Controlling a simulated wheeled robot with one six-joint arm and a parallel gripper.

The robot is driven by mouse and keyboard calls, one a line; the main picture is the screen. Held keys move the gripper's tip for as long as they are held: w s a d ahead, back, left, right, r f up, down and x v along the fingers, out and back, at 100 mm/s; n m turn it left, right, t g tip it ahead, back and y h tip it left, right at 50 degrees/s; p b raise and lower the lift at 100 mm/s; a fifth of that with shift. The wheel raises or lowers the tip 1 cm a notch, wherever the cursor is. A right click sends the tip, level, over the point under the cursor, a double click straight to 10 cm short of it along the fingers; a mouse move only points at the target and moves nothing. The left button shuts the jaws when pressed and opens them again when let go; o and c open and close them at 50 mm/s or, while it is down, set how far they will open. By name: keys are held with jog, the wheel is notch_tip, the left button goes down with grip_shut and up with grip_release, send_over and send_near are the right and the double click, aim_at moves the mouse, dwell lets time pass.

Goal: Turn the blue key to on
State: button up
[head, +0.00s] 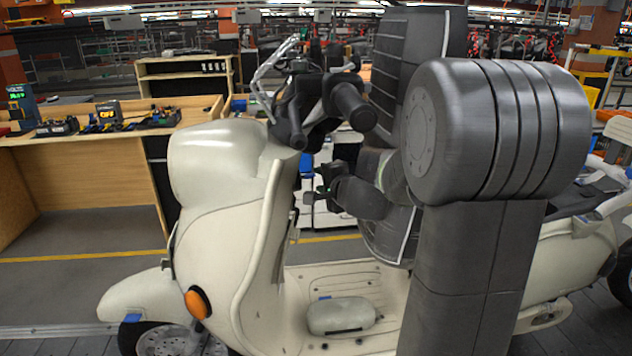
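A cream scooter (222,215) stands across the middle of the head view, its front to the left. Its handlebar (325,105) with black grips is above the leg shield. My gripper (313,195) is small and dark, behind the leg shield and below the handlebar, pointing left. Its fingers are too small to tell open from shut. I cannot make out the blue key for certain. A small blue patch (306,164) shows just above my gripper, but I cannot tell whether it is the key or something in the background.
A grey pad-like object (340,315) lies on the scooter's floorboard. A wooden workbench (95,150) with tools stands behind at left. A wooden shelf unit (185,75) is at the back. My own arm covers much of the scooter's middle.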

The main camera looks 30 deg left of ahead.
jog(key=v, duration=0.8)
jog(key=shift+d+b, duration=0.25)
jog(key=shift+b, duration=0.1)
jog(key=shift+s, duration=0.1)
jog(key=v, duration=0.6)
jog(key=shift+a, duration=0.1)
jog(key=x, duration=1.1)
dwell(0.4)
